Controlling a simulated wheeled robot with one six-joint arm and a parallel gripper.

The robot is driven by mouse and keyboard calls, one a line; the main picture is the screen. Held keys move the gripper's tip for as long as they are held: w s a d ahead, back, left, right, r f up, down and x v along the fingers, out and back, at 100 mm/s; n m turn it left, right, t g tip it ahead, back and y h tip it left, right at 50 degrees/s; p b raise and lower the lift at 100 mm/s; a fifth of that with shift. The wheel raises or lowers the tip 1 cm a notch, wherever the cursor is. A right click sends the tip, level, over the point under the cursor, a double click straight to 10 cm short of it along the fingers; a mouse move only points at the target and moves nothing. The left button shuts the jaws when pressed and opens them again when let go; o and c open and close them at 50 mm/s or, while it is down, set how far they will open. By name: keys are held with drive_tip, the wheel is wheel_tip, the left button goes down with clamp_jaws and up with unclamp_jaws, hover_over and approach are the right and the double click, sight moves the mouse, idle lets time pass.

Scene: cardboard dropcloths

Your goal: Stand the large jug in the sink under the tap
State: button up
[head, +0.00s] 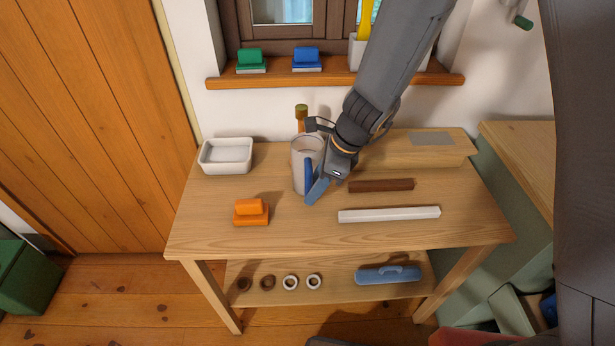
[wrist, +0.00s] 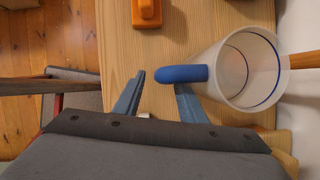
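The large jug (head: 299,177) is translucent grey-white and stands upright on the wooden worktable, left of my gripper. In the wrist view the jug (wrist: 238,75) shows its open round rim, a blue line, and a blue handle (wrist: 182,73) pointing left. My gripper (wrist: 158,90) is open. Its two blue fingers are apart, with the handle's outer end just ahead of the gap and close to the right finger. Whether they touch is unclear. In the head view my gripper (head: 314,188) is at the jug's handle side. No sink is clearly visible.
The worktable (head: 290,235) holds a white dish (head: 226,156), an orange block-shaped tool (head: 251,212), a white bar (head: 389,214), a brown bar (head: 381,185) and a wooden box (head: 415,149). A green-tipped fitting (head: 521,21) is at upper right.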

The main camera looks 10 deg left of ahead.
drive_tip(key=shift+x, duration=0.75)
drive_tip(key=shift+c, duration=0.3)
clamp_jaws()
